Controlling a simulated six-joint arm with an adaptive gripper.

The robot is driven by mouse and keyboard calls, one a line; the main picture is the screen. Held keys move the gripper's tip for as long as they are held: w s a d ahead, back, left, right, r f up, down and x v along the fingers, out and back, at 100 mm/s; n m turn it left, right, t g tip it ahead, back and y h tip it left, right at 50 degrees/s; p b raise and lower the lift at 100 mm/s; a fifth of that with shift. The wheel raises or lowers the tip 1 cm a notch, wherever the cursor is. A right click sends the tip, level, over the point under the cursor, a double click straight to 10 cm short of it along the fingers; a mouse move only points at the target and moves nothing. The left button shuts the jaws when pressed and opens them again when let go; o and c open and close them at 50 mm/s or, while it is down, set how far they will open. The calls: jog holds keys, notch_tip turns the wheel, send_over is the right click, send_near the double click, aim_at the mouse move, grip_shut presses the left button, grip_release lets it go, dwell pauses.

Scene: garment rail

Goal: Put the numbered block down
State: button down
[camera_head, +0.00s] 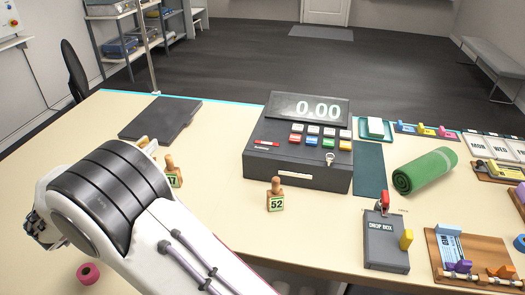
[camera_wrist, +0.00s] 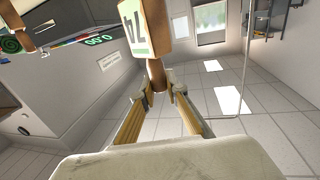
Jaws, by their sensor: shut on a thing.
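In the wrist view my gripper (camera_wrist: 160,95) is shut on the brown wooden handle of a numbered block (camera_wrist: 146,28). The block's pale face carries green-edged dark digits, seen turned over, which look like 74. Its top is cut off by the picture edge. In the head view my arm hides the held block and most of the gripper, so its height above the table cannot be told. Block 52 (camera_head: 276,203) stands upright on the table in front of the cash register. Another block (camera_head: 173,178), its number ending in 7, stands partly hidden beside my arm.
The cash register (camera_head: 300,145) reads 0.00. A dark flat board (camera_head: 160,118) lies at the table's back left. The grey drop box (camera_head: 386,245), green roll (camera_head: 424,172) and wooden trays fill the right. A pink ring (camera_head: 88,273) lies front left. Table (camera_head: 228,222) is bare left of block 52.

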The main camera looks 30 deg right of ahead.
jog(key=s+d+m+g+h, duration=0.1)
jog(key=s+d+m+g, duration=0.1)
jog(key=d, duration=0.5)
jog(key=s+d+m+g+h, duration=0.1)
jog(key=s+d+m+g, duration=0.1)
jog(key=d, duration=0.6)
jog(key=s+d+m+g+h, duration=0.1)
jog(key=s+d+m+g, duration=0.1)
jog(key=d+g, duration=0.4)
jog(key=shift+s+d+m, duration=0.3)
jog(key=shift+s+d, duration=0.45)
jog(key=shift+d, duration=0.2)
notch_tip(320, 180, down, 6)
jog(key=shift+f, duration=0.1)
jog(key=shift+f, duration=1.85)
jog(key=shift+f, duration=0.1)
